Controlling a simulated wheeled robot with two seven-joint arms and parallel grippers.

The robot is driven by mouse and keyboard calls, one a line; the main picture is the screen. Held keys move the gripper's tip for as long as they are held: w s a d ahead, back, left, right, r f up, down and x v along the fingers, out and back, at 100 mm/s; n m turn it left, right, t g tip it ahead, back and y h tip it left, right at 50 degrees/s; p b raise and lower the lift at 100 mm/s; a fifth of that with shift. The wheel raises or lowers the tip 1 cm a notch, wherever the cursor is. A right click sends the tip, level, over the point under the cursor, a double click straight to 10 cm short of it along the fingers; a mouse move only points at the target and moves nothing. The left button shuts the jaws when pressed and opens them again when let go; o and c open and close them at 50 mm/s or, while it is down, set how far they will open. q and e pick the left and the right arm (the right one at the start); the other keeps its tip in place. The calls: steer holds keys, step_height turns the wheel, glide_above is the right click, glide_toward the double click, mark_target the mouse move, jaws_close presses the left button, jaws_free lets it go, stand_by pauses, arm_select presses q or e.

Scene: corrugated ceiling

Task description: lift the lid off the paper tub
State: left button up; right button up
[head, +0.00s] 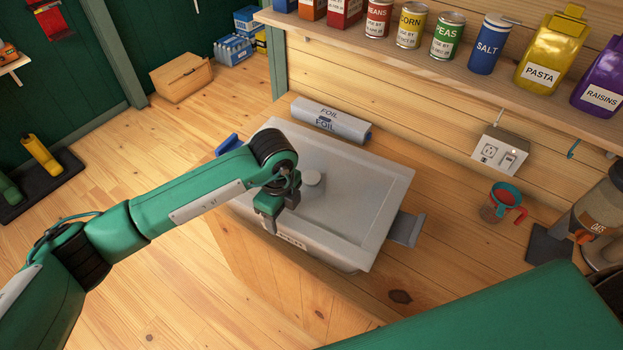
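The paper tub (343,266) is a pale grey, rectangular box on the wooden counter, with part of a label showing on its front wall. Its flat lid (352,215) is on top, with a raised round knob (313,184) near the middle. A blue handle (228,144) sticks out at the left and a grey one (406,229) at the right. My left gripper (279,207) points down over the lid, just left of the knob. Its fingers look apart, with nothing between them. It hides part of the lid. My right gripper is not in view.
A foil box (331,120) lies behind the tub. A shelf (420,65) with cans and bags overhangs the back. An outlet box (500,149), a red-handled measuring cup (502,202) and an oats container (602,212) stand at the right. Counter right of the tub is partly clear.

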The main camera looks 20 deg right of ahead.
arm_select(q)
steer(key=c, duration=1.1)
steer(key=shift+o, duration=0.2)
steer(key=shift+r, duration=0.2)
